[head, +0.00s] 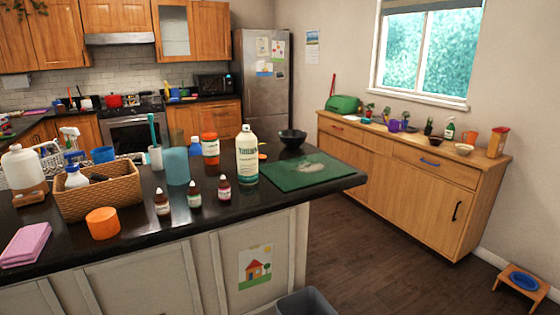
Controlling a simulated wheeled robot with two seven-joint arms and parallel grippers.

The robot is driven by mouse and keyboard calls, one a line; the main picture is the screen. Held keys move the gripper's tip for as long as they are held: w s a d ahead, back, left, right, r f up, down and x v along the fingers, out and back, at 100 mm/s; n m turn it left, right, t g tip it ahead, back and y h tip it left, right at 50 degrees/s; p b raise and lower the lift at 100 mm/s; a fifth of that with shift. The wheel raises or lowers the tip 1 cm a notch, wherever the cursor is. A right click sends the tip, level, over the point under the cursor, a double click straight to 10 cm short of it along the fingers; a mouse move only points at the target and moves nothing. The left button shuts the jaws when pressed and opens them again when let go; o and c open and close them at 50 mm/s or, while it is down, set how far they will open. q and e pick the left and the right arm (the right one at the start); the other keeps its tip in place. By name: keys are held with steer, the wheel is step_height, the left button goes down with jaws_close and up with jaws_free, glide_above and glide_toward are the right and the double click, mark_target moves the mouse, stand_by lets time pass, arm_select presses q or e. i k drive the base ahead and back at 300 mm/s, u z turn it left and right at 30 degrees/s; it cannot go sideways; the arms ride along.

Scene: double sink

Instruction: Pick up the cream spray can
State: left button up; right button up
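A tall cream can or bottle (247,158) with dark label lettering and a pale top stands upright on the black island counter. It is left of the green mat and right of an orange-red jar with a white label (210,148). A few small bottles stand in front of it to the left, and its front is in clear view. Whether it is a spray can, I cannot tell for sure. Neither of my grippers is in view.
A green cutting mat (285,176) and a black bowl (293,138) are right of the can. A teal tumbler (176,166), wicker basket (100,196), orange cup (103,223) and pink cloths (25,244) are left. The counter's front strip is mostly clear.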

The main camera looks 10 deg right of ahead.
mark_target(246, 142)
steer(key=z, duration=0.9)
steer(key=i, duration=0.85)
steer(key=u, duration=0.95)
